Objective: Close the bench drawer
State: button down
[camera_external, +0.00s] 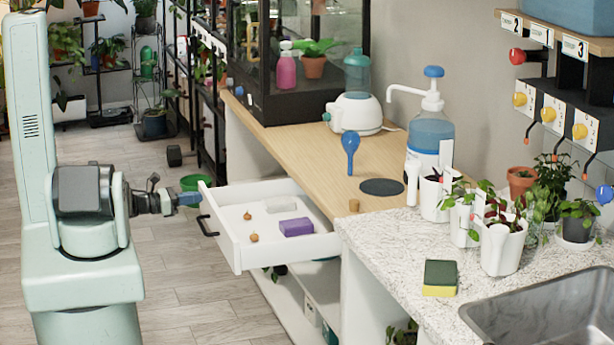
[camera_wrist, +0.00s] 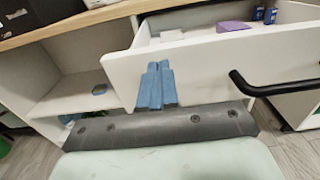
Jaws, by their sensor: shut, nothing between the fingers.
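The bench drawer (camera_external: 262,222) is white and stands open, pulled out from under the wooden benchtop. Its black handle (camera_external: 208,226) is on the front panel. Small brown round items, a purple block (camera_external: 296,227) and a pale clear item lie inside. My gripper (camera_external: 190,199) is at the drawer front's far end, left of the handle in the wrist view. In the wrist view the blue fingers (camera_wrist: 158,84) are together and empty, overlapping the drawer's white front panel (camera_wrist: 215,65). The black handle (camera_wrist: 275,87) is to their right. I cannot tell whether the fingers touch the panel.
The wooden benchtop (camera_external: 325,160) holds a white humidifier-like device (camera_external: 357,112), a blue spoon-shaped item (camera_external: 350,146) and a pump bottle (camera_external: 430,125). A granite counter (camera_external: 395,240) with a sink adjoins at right. Open shelves (camera_wrist: 75,95) are below the bench.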

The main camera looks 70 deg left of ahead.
jog(key=shift+w, duration=0.15)
jog(key=w, duration=2.7)
jog(key=shift+w, duration=0.7)
jog(key=shift+w+r, duration=0.1)
jog(key=shift+w, duration=0.05)
jog(key=s, duration=1.5)
